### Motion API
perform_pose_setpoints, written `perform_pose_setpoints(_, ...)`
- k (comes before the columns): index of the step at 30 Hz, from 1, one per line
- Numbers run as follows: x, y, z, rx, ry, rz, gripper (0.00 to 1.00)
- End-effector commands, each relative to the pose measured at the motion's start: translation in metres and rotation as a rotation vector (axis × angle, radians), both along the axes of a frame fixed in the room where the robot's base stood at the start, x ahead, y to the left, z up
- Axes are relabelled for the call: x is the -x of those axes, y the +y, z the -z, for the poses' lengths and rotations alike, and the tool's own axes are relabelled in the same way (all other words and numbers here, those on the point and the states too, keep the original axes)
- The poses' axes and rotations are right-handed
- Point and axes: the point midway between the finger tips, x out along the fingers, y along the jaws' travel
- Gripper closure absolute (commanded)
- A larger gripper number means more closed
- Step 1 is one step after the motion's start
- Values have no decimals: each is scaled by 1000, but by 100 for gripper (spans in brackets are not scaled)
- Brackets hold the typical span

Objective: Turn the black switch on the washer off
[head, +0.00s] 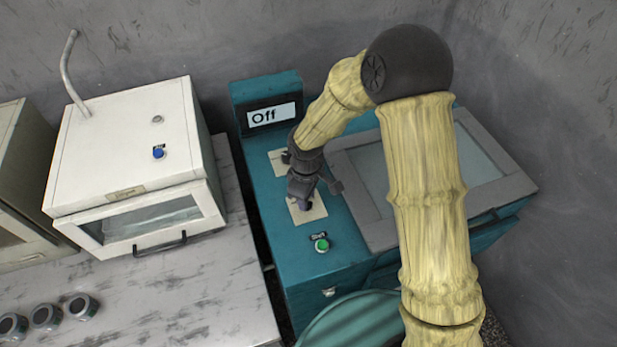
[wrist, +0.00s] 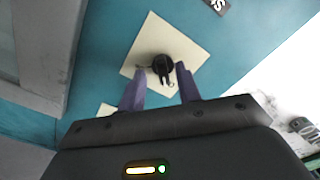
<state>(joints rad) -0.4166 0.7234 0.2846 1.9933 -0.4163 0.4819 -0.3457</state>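The teal washer (head: 285,235) stands against the wall, and its display (head: 268,115) reads "Off". A black switch (wrist: 162,67) sits on a cream square plate (wrist: 150,35) in the wrist view. In the head view this plate (head: 317,208) is partly covered by my gripper. My gripper (wrist: 161,80) is open, pointing at the switch. Its two purple fingers are apart, one on each side of the switch near their tips; whether either touches is unclear. In the head view my gripper (head: 302,190) is low over the washer top.
A second cream plate (head: 275,162) lies farther back on the washer, partly behind my arm. A green button (head: 321,244) is nearer the front. The grey-framed lid (head: 490,190) is to the right. A white cabinet (head: 120,150) stands on a worn counter (head: 190,300) at left.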

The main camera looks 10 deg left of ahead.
Motion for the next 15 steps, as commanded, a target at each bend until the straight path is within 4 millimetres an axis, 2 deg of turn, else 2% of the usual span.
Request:
perform_pose_setpoints(5, -1, 1, -23, -5, -5, 2, 66)
perform_pose_setpoints(15, -2, 1, -90, -4, -7, 0, 66)
